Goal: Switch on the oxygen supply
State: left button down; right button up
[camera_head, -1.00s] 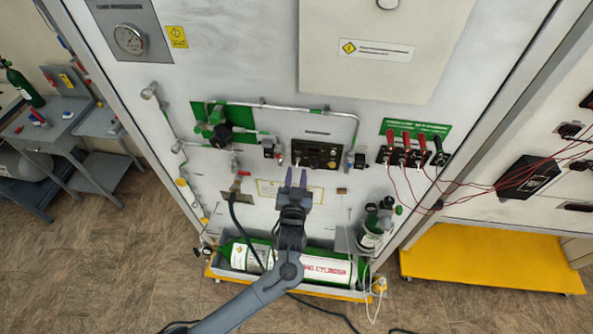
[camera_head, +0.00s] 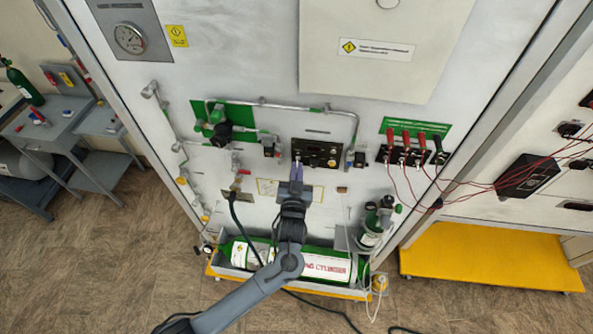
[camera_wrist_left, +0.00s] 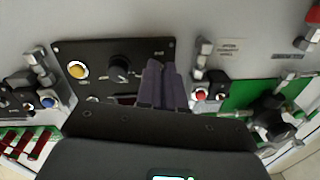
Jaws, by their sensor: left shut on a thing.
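The black control panel (camera_head: 322,153) is on the white wall board, with a dark knob, a yellow round button and small fittings. It also shows in the left wrist view (camera_wrist_left: 93,55), where the yellow button (camera_wrist_left: 77,70) and the knob (camera_wrist_left: 119,70) are clear. My left gripper (camera_head: 297,170) points at the panel's lower left part in the head view. Its fingers (camera_wrist_left: 160,82) are close together over the panel's edge in the left wrist view, shut on a small switch-like part that they mostly hide. My right gripper is not in view.
A green valve assembly (camera_head: 217,127) and pipes are left of the panel. Red plugs (camera_head: 406,142) with wires are to the right. A large green-and-white cylinder (camera_head: 325,266) lies in a tray below my arm. A small cylinder (camera_head: 372,232) stands at the tray's right.

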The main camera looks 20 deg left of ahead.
pick_arm(q)
jog(key=shift+r+g+h+p, duration=0.3)
jog(key=shift+r+g+p, duration=0.55)
jog(key=shift+p, duration=1.5)
jog(key=shift+r+g+h+p, duration=0.35)
jog(key=shift+g+p, duration=0.8)
jog(key=shift+p, duration=1.15)
jog(key=shift+w+r+g+p, duration=0.1)
jog(key=shift+g+p, duration=0.2)
jog(key=shift+g, duration=0.6)
jog(key=g, duration=0.1)
jog(key=g+h, duration=0.1)
jog(key=r+g, duration=0.1)
jog(key=shift+w+m+g, duration=0.3)
jog(key=c, duration=1.3)
grip_release()
jog(key=shift+o, duration=0.2)
